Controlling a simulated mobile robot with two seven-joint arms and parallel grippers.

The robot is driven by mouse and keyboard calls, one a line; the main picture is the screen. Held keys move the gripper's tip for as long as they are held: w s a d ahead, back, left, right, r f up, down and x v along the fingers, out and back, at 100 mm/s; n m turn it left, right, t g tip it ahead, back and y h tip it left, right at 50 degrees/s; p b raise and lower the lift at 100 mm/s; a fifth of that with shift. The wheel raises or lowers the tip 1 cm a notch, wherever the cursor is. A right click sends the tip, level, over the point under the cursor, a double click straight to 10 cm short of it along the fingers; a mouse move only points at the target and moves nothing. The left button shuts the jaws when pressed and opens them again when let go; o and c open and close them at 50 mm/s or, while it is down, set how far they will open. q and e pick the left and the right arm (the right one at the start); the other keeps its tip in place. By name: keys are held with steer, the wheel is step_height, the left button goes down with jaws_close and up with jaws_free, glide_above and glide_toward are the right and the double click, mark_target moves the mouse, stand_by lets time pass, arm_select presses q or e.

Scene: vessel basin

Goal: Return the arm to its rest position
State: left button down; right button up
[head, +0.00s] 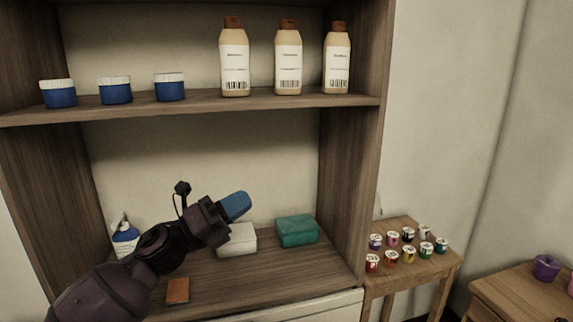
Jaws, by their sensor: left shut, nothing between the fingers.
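My left arm comes in from the lower left, reaching up and to the right in front of the lower shelf of the wooden cabinet. My left gripper (236,206), with a blue tip, is shut and empty. In the picture it sits just above the white block (238,240) and to the left of the teal block (297,231). I cannot tell how far in front of them it is. The arm partly hides the white block and the blue-and-white bottle (125,236). My right gripper is not in view.
Blue jars (116,90) and tan bottles (288,58) stand on the upper shelf (200,107). An orange block (178,291) lies near the arm. Several small paint pots (392,257) stand on a side table (440,265). A purple pot (546,267) is at the far right.

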arm_select(q)
steer(key=s+a+f+n+t+y, duration=0.3)
steer(key=a+f+n+y, duration=0.15)
steer(key=f+n, duration=0.45)
steer(key=s+a+f+n+t+y, duration=0.35)
steer(key=f+n+y, duration=0.25)
steer(key=f+n, duration=0.25)
steer(key=s+a+f+n+t+y, duration=0.2)
steer(key=a+f+n+y, duration=0.3)
steer(key=f+n, duration=0.35)
steer(key=s+a+f+n+g+y, duration=0.2)
steer(key=s+f+n, duration=0.3)
steer(key=s+f, duration=0.3)
steer(key=s+a+f+n+g+y, duration=0.3)
steer(key=s+f+n, duration=0.3)
steer(key=s, duration=0.5)
step_height(320, 180, down, 2)
steer(key=shift+a+f+n+g, duration=0.1)
steer(key=shift+a+n+g, duration=0.25)
steer(key=shift+g, duration=0.3)
steer(key=shift+w, duration=0.1)
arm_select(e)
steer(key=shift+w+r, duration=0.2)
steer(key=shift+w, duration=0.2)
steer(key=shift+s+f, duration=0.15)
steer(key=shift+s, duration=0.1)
